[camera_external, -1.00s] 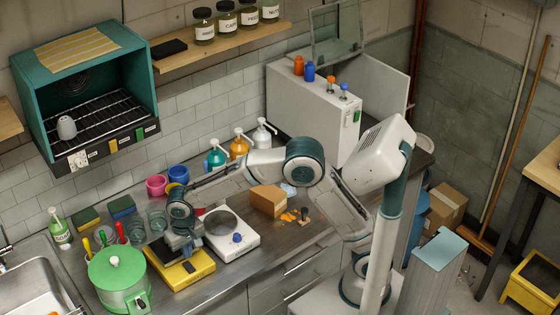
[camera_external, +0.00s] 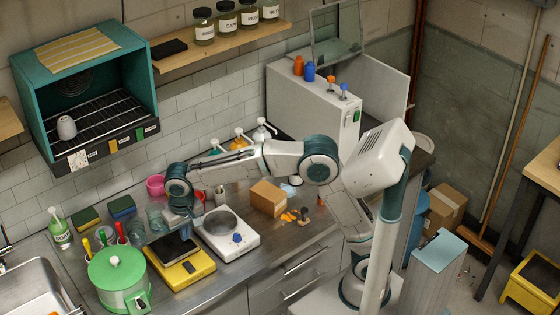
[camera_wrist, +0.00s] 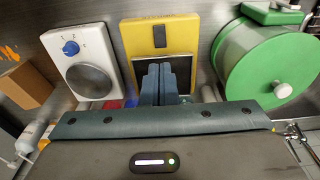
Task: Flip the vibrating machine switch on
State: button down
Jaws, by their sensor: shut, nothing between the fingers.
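A yellow machine (camera_external: 199,273) with a dark square plate (camera_external: 173,247) on top stands on the counter; I take it for the vibrating machine. Its black rocker switch (camera_external: 188,267) is on the near side of the top. In the wrist view the yellow body (camera_wrist: 184,62) shows above my fingers, with the switch (camera_wrist: 159,36) near its far end in that picture. I cannot tell which way the switch is tipped. My gripper (camera_wrist: 159,68) is shut and empty. It hangs over the plate's back edge, apart from the switch, and hides part of the plate.
A white machine (camera_external: 247,247) with a blue knob is close on the right. A green lidded pot (camera_external: 115,285) is close on the left. Glasses (camera_external: 156,222) stand behind. A cardboard box (camera_external: 268,198) lies further right. The sink (camera_external: 30,290) is at the far left.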

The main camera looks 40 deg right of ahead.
aim_at(187, 262)
jog(key=shift+w+r+t+p, duration=0.1)
jog(key=shift+w+t+p, duration=0.2)
jog(key=shift+w+p, duration=0.2)
jog(key=f+p, duration=0.1)
jog(key=f, duration=0.3)
jog(key=w+f+p, duration=0.1)
jog(key=f, duration=0.4)
jog(key=w+f+p, duration=0.1)
jog(key=f, duration=0.4)
